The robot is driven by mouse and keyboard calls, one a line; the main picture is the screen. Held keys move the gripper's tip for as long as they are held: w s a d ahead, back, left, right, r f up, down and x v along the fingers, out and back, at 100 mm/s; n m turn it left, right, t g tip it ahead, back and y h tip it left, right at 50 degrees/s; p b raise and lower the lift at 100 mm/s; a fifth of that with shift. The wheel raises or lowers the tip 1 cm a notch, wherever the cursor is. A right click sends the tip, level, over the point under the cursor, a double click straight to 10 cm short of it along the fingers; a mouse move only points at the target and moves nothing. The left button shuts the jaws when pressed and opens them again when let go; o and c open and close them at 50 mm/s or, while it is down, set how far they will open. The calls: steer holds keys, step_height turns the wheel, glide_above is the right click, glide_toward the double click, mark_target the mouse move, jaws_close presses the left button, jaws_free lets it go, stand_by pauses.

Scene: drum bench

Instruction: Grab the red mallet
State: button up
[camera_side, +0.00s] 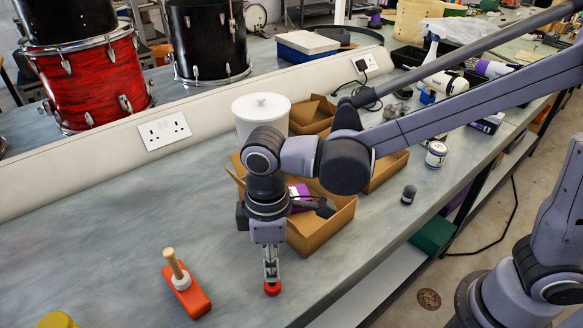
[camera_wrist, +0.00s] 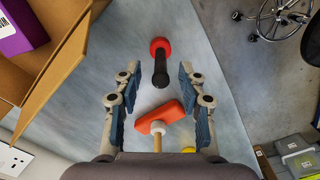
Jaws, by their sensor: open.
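Two reddish, mallet-like things are on the bench. One has an orange-red block head (camera_side: 186,292) with a pale wooden handle standing up from it; it also shows in the wrist view (camera_wrist: 160,117), low between the fingers. The other has a round, purer red end (camera_side: 272,288) and a dark handle; in the wrist view this red-and-black thing (camera_wrist: 162,65) is beyond the fingertips. My gripper (camera_side: 271,262) is open and points down just above the round red end, which it partly hides in the side view. No contact is clear. In the wrist view the fingers (camera_wrist: 157,80) are spread apart.
An open cardboard box (camera_side: 322,232) stands close behind my gripper, with a white lidded pot (camera_side: 261,112) beyond. A small dark cylinder (camera_side: 408,194) is to the right. A yellow thing (camera_side: 57,320) is at the lower left. Bare bench lies left of the block-headed mallet.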

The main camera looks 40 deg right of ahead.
steer(key=shift+a+f, duration=0.1)
steer(key=shift+f, duration=2.45)
steer(key=shift+c, duration=0.3)
jaws_close()
